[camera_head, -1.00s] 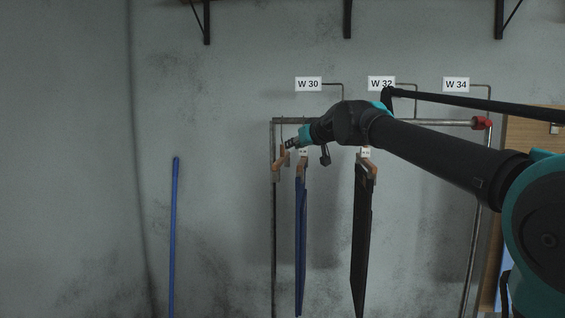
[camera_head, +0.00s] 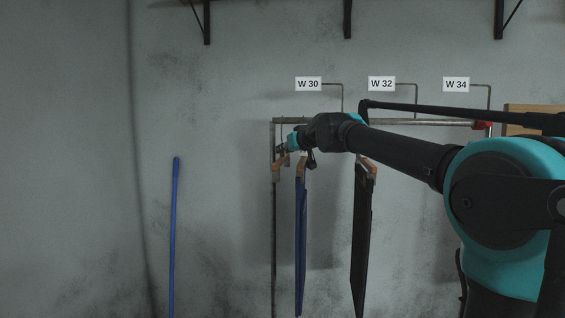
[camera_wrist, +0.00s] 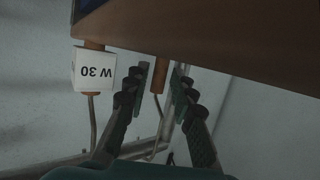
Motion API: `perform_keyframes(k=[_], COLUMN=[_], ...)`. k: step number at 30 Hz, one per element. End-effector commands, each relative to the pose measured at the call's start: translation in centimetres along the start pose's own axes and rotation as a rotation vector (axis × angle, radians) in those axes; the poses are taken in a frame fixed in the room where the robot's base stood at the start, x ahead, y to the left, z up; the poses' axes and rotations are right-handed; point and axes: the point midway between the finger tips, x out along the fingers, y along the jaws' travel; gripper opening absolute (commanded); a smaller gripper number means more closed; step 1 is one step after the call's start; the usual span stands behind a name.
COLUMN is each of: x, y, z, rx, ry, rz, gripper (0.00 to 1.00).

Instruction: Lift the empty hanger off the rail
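The empty wooden hanger (camera_head: 277,168) hangs near the left end of the metal rail (camera_head: 420,121), with no garment on it. In the wrist view its brown body (camera_wrist: 220,42) fills the top right, and its hook runs down towards the rail. My gripper (camera_head: 283,148) is at the hanger's top in the head view. In the wrist view my gripper (camera_wrist: 158,78) is open, its fingers either side of the brown neck (camera_wrist: 160,73), with small gaps visible.
A blue garment (camera_head: 300,235) on a hanger is just right of the empty one; its W 30 tag (camera_wrist: 96,70) is close beside my left finger. A black garment (camera_head: 361,225) hangs further right. A blue pole (camera_head: 174,235) leans at the wall, left.

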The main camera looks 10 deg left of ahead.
Motion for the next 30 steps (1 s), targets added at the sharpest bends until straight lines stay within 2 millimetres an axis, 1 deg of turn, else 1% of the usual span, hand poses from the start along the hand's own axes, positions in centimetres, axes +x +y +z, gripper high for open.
perform_keyframes(k=[1,6,7,16,30], x=[0.0,0.0,0.0,-0.1,-0.6], y=[0.0,0.0,0.0,0.0,0.0], z=[0.0,0.0,0.0,-0.2,-1.9], rx=[0.0,0.0,0.0,0.0,0.0], ry=[0.0,0.0,0.0,0.0,0.0], rz=[0.0,0.0,0.0,0.0,0.0], gripper=[0.22,0.01,0.0,0.0,0.0])
